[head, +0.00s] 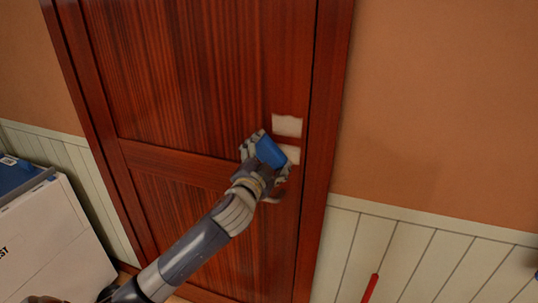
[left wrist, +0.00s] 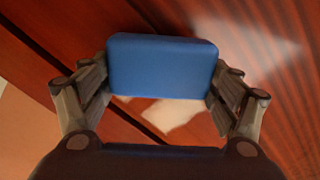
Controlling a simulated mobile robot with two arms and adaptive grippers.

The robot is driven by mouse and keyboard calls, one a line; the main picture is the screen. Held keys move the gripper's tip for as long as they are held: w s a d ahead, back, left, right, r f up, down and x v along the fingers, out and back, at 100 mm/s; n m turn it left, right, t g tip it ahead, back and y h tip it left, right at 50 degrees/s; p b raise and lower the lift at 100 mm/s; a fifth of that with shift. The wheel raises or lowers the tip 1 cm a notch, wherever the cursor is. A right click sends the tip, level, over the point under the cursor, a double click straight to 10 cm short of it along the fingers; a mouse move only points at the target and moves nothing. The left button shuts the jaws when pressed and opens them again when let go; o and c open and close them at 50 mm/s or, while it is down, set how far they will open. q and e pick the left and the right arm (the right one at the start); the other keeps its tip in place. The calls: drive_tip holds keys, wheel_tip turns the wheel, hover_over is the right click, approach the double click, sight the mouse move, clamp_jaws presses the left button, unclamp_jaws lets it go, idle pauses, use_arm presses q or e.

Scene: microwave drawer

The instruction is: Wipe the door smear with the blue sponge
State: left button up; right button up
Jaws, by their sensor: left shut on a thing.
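The blue sponge (head: 270,152) is held between the fingers of my left gripper (head: 267,157), up at the brown wooden door (head: 190,80). In the left wrist view the sponge (left wrist: 162,66) spans the gap between both fingers (left wrist: 160,85). The door smear shows as pale whitish patches near the door's right side: one patch (head: 287,125) lies just above the sponge, and another (head: 290,154) is partly hidden behind the sponge and gripper. In the left wrist view a pale patch (left wrist: 172,112) shows below the sponge. I cannot tell whether the sponge touches the door. My right gripper is out of view.
A white box-like unit (head: 50,240) with a blue top stands at the left. A red rod-like thing (head: 370,289) shows at the lower right. Orange wall (head: 440,110) with pale panelling (head: 400,255) flanks the door. The space right of the gripper looks clear.

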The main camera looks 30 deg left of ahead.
use_arm(q)
drive_tip(key=shift+w+a, duration=0.15)
drive_tip(key=shift+w, duration=0.55)
